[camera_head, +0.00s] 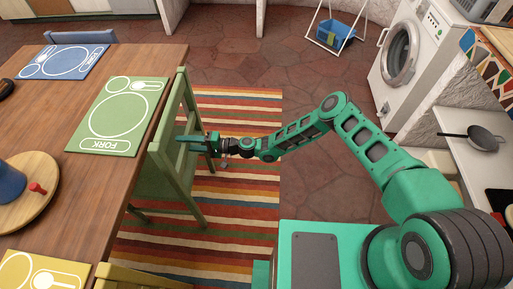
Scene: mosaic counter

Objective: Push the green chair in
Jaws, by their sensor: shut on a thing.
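The green chair (169,185) stands at the right long side of the wooden table (52,150), facing it. Its seat lies partly under the table edge and its backrest (187,117) stands just right of that edge. A green placemat (118,117) lies on the table in front of the chair. My gripper (196,141) reaches in from the right at the height of the backrest and is shut on the backrest of the green chair. The exact contact of the fingers is partly hidden by the chair's own frame.
A striped rug (233,210) lies under the chair. A white washing machine (412,60) and a counter (477,165) with a pan (481,137) are at right. Tiled floor is open at the back.

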